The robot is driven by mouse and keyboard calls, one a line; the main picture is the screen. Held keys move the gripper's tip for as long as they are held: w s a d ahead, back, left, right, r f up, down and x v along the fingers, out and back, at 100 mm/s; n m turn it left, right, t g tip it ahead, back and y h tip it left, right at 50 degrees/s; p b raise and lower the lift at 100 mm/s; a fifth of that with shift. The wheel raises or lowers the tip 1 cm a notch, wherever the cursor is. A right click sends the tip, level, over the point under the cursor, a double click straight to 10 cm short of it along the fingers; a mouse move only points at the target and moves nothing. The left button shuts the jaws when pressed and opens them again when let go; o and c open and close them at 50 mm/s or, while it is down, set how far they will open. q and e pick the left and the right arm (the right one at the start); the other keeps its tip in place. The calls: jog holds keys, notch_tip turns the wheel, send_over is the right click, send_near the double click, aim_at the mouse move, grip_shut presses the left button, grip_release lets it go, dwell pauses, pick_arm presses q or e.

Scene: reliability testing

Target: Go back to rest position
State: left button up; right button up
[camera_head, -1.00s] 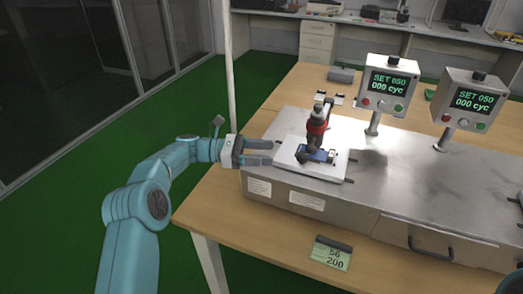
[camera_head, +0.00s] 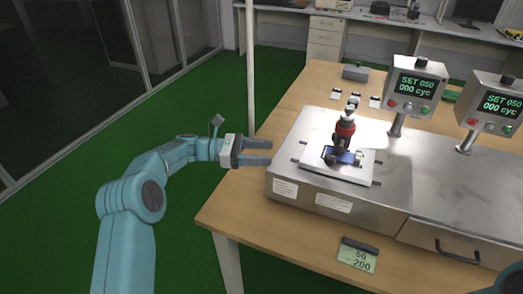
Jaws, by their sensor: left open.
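My left gripper (camera_head: 270,152) is open and empty. It points right, just left of the steel test bench, over the wooden table's left edge. My left arm comes in from the lower left, bent at the elbow. On the bench's left part a white plate (camera_head: 313,166) carries a blue device (camera_head: 345,157) under a red and black test tool (camera_head: 345,130). The gripper is apart from the plate and the tool. My right gripper is out of view; only a dark teal part, probably mine, shows at the bottom right corner.
The steel bench (camera_head: 420,185) stands on the wooden table (camera_head: 270,220). Two control boxes on posts, the left one (camera_head: 413,86) and the right one (camera_head: 490,102), read "SET 050 000 cyc". A counter card (camera_head: 357,260) lies at the front. Green floor (camera_head: 60,215) is clear at left.

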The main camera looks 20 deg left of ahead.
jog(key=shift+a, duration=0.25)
